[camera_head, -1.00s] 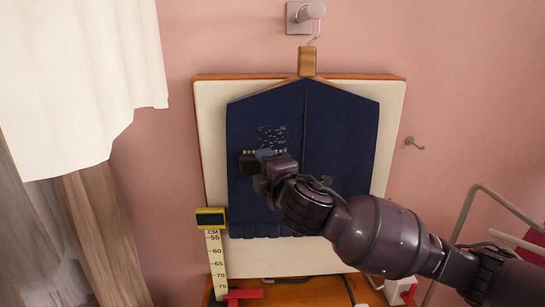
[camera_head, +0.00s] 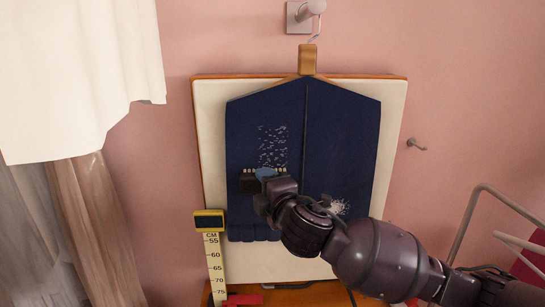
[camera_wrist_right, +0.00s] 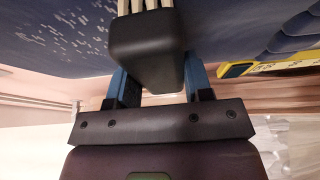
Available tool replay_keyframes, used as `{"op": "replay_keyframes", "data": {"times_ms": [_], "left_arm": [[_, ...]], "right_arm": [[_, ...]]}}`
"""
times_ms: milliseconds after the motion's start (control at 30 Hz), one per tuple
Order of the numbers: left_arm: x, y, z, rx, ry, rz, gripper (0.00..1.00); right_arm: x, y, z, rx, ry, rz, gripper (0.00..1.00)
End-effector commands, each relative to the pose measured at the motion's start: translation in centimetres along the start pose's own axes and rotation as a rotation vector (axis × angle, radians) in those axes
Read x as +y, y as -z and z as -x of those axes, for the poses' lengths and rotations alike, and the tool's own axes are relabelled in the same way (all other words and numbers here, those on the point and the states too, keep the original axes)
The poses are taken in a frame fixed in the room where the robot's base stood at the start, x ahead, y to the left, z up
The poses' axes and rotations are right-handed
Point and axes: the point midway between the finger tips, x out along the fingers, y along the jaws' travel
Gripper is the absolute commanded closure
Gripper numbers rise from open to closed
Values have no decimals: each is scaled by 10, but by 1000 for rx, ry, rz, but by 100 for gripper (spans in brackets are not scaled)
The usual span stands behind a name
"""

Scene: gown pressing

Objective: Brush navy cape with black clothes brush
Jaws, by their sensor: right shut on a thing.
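The navy cape (camera_head: 343,130) hangs flat against a cream padded board from a hanger with a tan top. A patch of pale specks (camera_head: 272,146) lies on its left half, and a whitish fuzzy patch (camera_head: 339,207) shows at the lower right, partly beside my arm. My right gripper (camera_head: 265,178) is shut on the black clothes brush (camera_wrist_right: 147,45), with its pale bristles towards the cape just below the specks. In the right wrist view the blue fingers (camera_wrist_right: 158,88) flank the brush body, and specks show on the cape at left. My left gripper is not in view.
The cream board (camera_head: 357,250) has an orange-brown edge. A yellow-topped measuring scale (camera_head: 214,250) stands at its lower left. A white cloth (camera_head: 75,80) hangs at upper left.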

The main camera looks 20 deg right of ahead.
Motion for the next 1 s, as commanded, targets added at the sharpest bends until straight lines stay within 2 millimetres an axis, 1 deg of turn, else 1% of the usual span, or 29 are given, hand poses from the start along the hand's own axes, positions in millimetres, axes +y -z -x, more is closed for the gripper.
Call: {"op": "replay_keyframes", "data": {"times_ms": [167,500,567,1000], "left_arm": [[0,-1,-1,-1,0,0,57],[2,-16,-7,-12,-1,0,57],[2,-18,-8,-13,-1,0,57],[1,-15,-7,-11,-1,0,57]], "right_arm": [[-1,0,0,-1,-2,0,80],[-27,-1,-1,-1,1,-1,80],[-30,-1,-1,-2,1,0,80],[-28,0,2,-2,-1,0,80]]}}
